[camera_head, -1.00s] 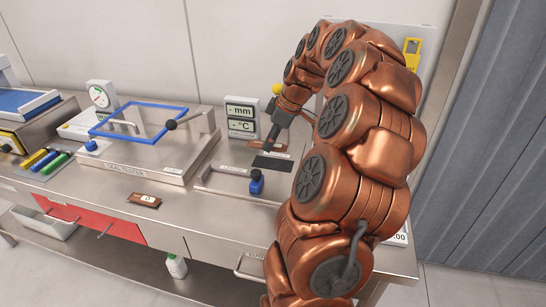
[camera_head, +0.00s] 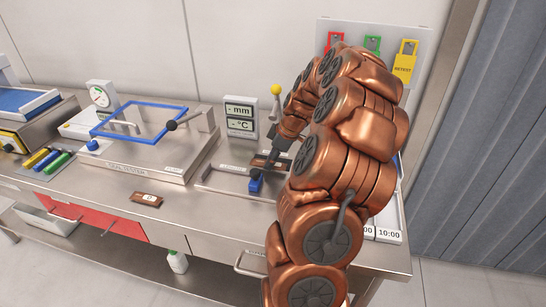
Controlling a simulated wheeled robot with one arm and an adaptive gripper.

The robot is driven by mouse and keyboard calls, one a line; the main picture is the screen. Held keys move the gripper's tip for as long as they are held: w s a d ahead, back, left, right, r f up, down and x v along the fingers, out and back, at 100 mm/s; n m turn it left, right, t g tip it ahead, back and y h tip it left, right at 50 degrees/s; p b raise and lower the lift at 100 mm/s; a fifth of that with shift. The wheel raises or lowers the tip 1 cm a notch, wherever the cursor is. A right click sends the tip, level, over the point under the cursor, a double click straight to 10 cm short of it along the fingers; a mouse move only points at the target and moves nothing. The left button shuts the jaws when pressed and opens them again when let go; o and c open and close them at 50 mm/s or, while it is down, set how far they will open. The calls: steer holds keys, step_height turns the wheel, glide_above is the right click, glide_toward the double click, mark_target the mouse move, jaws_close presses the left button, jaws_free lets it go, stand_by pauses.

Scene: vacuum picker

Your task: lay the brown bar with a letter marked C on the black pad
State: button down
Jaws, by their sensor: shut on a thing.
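My gripper (camera_head: 270,161) is low over the fixture right of the tester. It appears shut on a brown bar (camera_head: 259,162), which I see only in part behind the dark fingers. Its letter cannot be read. The bar is at the spot of the black pad, which the bar and gripper now largely hide. I cannot tell if the bar touches the pad. Another brown bar (camera_head: 147,199) with a white letter label lies flat on the bench at the front; its letter is too small to read surely.
A blue knob (camera_head: 256,185) stands just in front of my gripper. The seal tester (camera_head: 132,167) with its blue frame is to the left. Colored pens (camera_head: 46,161) lie far left. Bare bench surrounds the front bar.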

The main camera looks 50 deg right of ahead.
steer(key=shift+w+d+r+p, duration=0.1)
steer(key=shift+w+d+p, duration=0.2)
steer(key=shift+d, duration=0.25)
steer(key=shift+w+d+p, duration=0.15)
steer(key=shift+w+d, duration=0.1)
steer(key=shift+d, duration=0.3)
steer(key=shift+f+p, duration=0.4)
steer(key=shift+f, duration=0.3)
steer(key=shift+f, duration=0.15)
steer(key=c, duration=0.8)
jaws_free()
